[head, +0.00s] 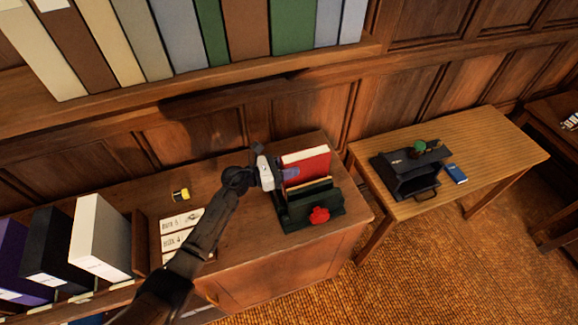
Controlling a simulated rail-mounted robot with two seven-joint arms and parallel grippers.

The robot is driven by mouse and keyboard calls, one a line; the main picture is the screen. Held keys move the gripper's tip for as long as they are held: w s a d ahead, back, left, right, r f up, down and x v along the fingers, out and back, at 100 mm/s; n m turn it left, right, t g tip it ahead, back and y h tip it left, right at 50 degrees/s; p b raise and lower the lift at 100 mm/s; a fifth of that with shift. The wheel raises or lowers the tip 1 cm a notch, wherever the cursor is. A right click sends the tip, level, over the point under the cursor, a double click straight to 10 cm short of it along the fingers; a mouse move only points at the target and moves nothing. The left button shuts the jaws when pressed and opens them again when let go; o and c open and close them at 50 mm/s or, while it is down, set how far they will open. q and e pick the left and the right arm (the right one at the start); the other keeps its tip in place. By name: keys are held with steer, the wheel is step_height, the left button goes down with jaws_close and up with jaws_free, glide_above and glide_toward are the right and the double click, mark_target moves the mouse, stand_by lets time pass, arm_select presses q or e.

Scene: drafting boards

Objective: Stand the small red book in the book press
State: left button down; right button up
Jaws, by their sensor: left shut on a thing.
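The small red book (313,165) is upright, its pale page edge facing up, at the back part of the dark green book press (330,205). The press has a red knob (319,215) on its front and stands on the wooden cabinet top. My left gripper (285,175) is shut on the red book at its left edge. The book's lower part is hidden behind the press and a thin yellowish item (308,186), so I cannot tell whether it rests on the press floor. My right gripper is not in view.
White labelled boxes (180,222) and a small yellow-and-black item (181,195) lie left of the press. Large binders (100,240) stand at far left. A side table (490,150) holds a black, green-knobbed object (410,170) and a blue book (455,173). A shelf of tall books overhangs behind.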

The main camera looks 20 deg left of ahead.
arm_select(q)
steer(key=shift+w, duration=0.1)
steer(key=shift+f, duration=0.1)
steer(key=shift+f+b, duration=0.15)
steer(key=shift+b, duration=0.15)
steer(key=c, duration=0.7)
jaws_free()
steer(key=shift+r+p, duration=0.25)
steer(key=shift+p, duration=0.2)
steer(key=b+v, duration=0.2)
steer(key=v, duration=1)
steer(key=shift+b, duration=0.3)
